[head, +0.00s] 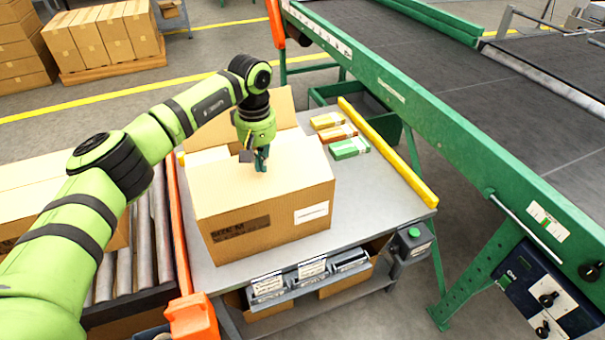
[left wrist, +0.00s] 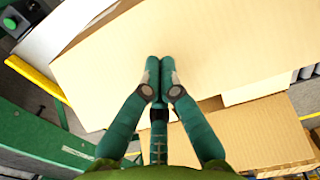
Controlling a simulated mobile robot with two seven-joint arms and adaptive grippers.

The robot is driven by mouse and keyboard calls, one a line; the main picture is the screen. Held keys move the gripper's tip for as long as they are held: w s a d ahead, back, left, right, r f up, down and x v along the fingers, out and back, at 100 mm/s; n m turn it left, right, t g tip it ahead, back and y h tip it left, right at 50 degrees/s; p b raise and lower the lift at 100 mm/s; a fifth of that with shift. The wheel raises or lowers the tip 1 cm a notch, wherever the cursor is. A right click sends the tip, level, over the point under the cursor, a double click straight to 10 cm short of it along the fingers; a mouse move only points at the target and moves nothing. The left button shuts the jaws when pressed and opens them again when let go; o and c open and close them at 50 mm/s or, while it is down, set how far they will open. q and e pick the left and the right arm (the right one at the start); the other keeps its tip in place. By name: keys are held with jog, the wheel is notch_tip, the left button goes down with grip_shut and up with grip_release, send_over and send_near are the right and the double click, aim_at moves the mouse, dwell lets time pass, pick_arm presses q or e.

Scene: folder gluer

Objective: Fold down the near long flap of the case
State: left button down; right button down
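The cardboard case (head: 270,222) stands on the grey bench, its printed front facing me. Its near long flap (head: 290,182) lies about flat across the top, and it fills the upper part of the left wrist view (left wrist: 200,45). The far long flap (head: 285,105) stands up behind, and it shows at lower right in the left wrist view (left wrist: 250,135). A short flap (head: 205,156) shows at the left end. My left gripper (head: 262,165) is shut and empty, fingertips down at the near flap; I cannot tell whether they touch it. My right gripper is out of view.
Several small cartons (head: 335,133) lie on the bench (head: 375,195) right of the case. A yellow rail (head: 390,150) edges the bench, with a green conveyor (head: 440,120) beyond. A roller track (head: 140,235) is at left.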

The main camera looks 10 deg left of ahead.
pick_arm(q)
jog(key=shift+w+a+f+b, duration=0.25)
jog(key=shift+w+f+b, duration=0.1)
jog(key=shift+f+b, duration=0.3)
jog(key=shift+w+a+f+b, duration=0.25)
jog(key=shift+w+a+b, duration=0.05)
jog(key=shift+w+b, duration=0.15)
jog(key=shift+r, duration=0.1)
jog(key=shift+w+a+f+b, duration=0.15)
jog(key=shift+w+f+b, duration=0.05)
jog(key=shift+f+b, duration=0.25)
jog(key=shift+w+a+f+b, duration=0.15)
jog(key=shift+f+b, duration=0.15)
jog(key=shift+f, duration=0.1)
jog(key=shift+w+a+f, duration=0.1)
jog(key=shift+w, duration=0.15)
jog(key=shift+s, duration=0.1)
